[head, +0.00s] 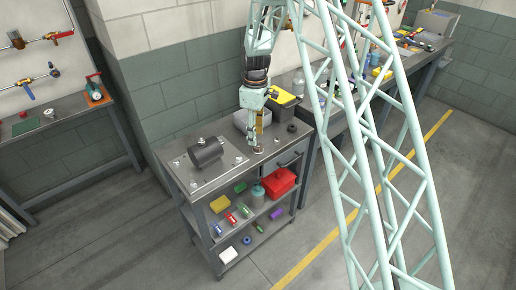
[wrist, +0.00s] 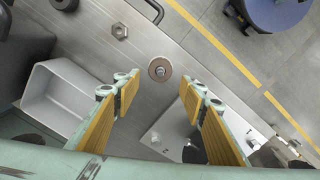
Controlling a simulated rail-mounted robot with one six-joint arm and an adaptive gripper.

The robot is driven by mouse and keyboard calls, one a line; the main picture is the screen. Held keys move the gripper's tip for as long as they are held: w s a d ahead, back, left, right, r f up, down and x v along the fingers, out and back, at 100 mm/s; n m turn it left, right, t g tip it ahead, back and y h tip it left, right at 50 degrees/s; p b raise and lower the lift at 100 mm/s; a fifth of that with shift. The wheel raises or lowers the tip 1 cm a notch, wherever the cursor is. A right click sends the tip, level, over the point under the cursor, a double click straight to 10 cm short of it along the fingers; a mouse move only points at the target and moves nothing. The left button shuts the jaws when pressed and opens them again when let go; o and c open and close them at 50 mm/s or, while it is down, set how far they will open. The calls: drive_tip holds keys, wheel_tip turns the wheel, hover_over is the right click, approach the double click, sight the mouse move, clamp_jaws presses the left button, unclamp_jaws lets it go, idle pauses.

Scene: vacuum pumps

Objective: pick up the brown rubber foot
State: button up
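The brown rubber foot (wrist: 160,69) is a small round disc with a metal centre. In the wrist view it lies on the grey metal cart top, in the gap between my fingers and a little beyond their tips. My gripper (wrist: 158,86) is open, with yellow pads on both fingers and nothing between them. In the head view my gripper (head: 259,137) points down over the cart top, just right of the dark pump. The foot is too small to make out clearly in the head view.
In the head view, a dark cylindrical pump (head: 206,152) sits on a plate on the cart. A hex fitting (wrist: 119,31) lies near the foot.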

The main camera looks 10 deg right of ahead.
drive_tip(key=shift+f, duration=2.55)
drive_tip(key=shift+c, duration=0.6)
drive_tip(key=c, duration=0.8)
